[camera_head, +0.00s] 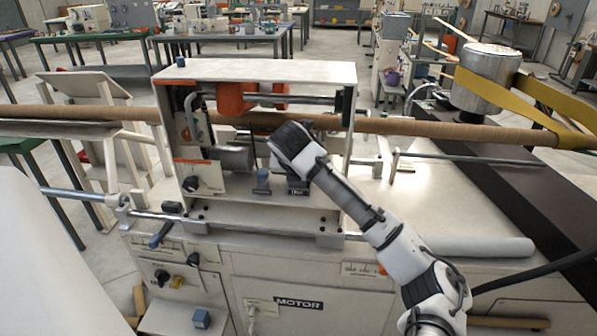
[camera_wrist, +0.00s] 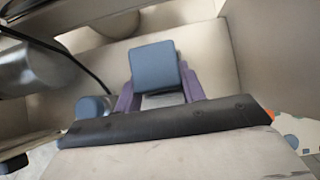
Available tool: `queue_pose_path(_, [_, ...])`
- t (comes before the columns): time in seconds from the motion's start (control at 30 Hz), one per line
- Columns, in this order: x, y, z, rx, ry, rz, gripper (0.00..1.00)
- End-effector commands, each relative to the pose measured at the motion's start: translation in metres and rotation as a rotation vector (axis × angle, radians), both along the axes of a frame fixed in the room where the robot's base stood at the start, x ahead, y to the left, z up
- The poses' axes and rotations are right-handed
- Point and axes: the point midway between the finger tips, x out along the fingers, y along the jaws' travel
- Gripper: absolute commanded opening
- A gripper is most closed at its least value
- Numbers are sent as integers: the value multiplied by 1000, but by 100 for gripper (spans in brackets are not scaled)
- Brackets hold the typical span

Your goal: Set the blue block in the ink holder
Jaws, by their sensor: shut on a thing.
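My gripper (camera_wrist: 163,93) has purple fingers shut on a blue block (camera_wrist: 154,62), which shows clearly in the wrist view. In the head view my gripper's dark wrist end reaches inside the white winder frame (camera_head: 255,72), and the fingers and held block are hidden. A small blue round-topped piece (camera_head: 263,176) stands just left of my wrist; a blue rounded piece (camera_wrist: 92,108) also shows left of the fingers in the wrist view. A dark labelled piece (camera_head: 297,188) sits below my wrist. I cannot tell for sure which part is the ink holder.
Another blue cube (camera_head: 201,318) sits on the low front ledge. A long brown tube (camera_head: 400,126) crosses through the frame behind my wrist. Frame walls, a grey cylinder (camera_head: 234,158) and a lower rail (camera_head: 262,226) crowd the space. The machine top (camera_head: 440,205) at right is mostly clear.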

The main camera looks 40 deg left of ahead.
Motion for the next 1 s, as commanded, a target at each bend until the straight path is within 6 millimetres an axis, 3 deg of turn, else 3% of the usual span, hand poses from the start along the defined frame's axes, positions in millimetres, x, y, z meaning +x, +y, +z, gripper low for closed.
queue_pose_path(0.53, [0, 0, -12, 1, 0, 1, 11])
queue_pose_path(0.57, [0, 0, -12, -1, 1, 0, 41])
queue_pose_path(0.7, [0, 0, -13, -1, 2, 0, 58])
queue_pose_path(0.83, [0, 0, -9, -2, 3, 0, 58])
queue_pose_path(1.0, [-8, -4, 10, 2, -2, 3, 62])
